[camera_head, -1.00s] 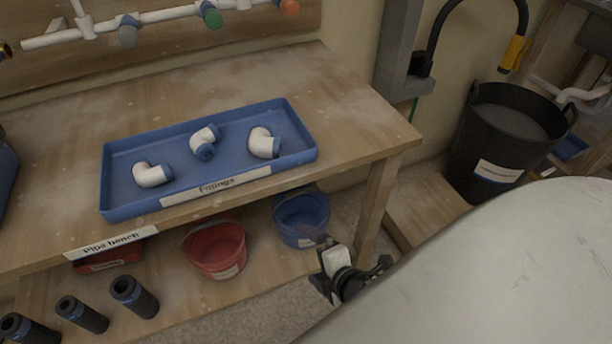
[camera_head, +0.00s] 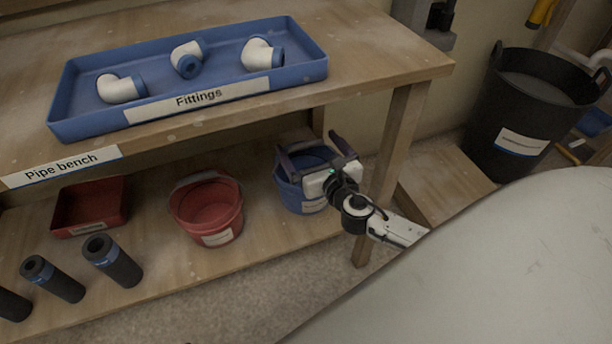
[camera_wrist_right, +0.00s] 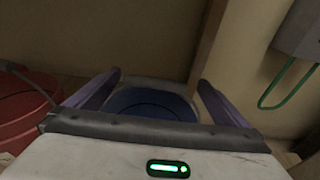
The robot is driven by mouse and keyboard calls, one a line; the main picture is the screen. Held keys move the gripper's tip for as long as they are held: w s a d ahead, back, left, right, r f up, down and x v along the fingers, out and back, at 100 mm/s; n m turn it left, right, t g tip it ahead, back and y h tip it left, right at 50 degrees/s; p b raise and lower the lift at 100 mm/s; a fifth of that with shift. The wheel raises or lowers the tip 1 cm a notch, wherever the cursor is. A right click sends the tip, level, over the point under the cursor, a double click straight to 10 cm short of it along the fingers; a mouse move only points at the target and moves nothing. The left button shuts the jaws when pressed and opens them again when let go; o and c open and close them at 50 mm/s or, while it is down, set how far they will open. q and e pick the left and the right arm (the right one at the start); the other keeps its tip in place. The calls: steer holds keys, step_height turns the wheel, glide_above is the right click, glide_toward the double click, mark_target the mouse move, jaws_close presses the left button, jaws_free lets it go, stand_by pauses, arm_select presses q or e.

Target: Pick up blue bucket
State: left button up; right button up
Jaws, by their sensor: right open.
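The blue bucket (camera_head: 303,203) stands upright on the lower shelf of the bench, near its right end, with a pale label on its front. My right gripper (camera_head: 312,147) is open above the bucket, its two fingers spread over the bucket's mouth. The gripper body hides part of the bucket's right side and rim. In the right wrist view the blue bucket (camera_wrist_right: 150,104) shows between the two purple-grey fingers (camera_wrist_right: 155,92). I cannot tell whether the fingers touch the rim. My left gripper is not in view.
A red bucket (camera_head: 207,208) stands left of the blue one, and a red tray (camera_head: 88,207) lies further left. A bench leg (camera_head: 384,180) rises close to the right. The blue fittings tray (camera_head: 88,127) sits above. A large black tub (camera_head: 512,110) stands at right.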

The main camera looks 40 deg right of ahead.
steer(key=x, duration=0.1)
steer(key=b+x, duration=0.1)
steer(key=x, duration=0.2)
steer(key=shift+w+a, duration=0.2)
steer(key=shift+w, duration=0.25)
steer(key=shift+r, duration=0.1)
steer(key=c, duration=1.6)
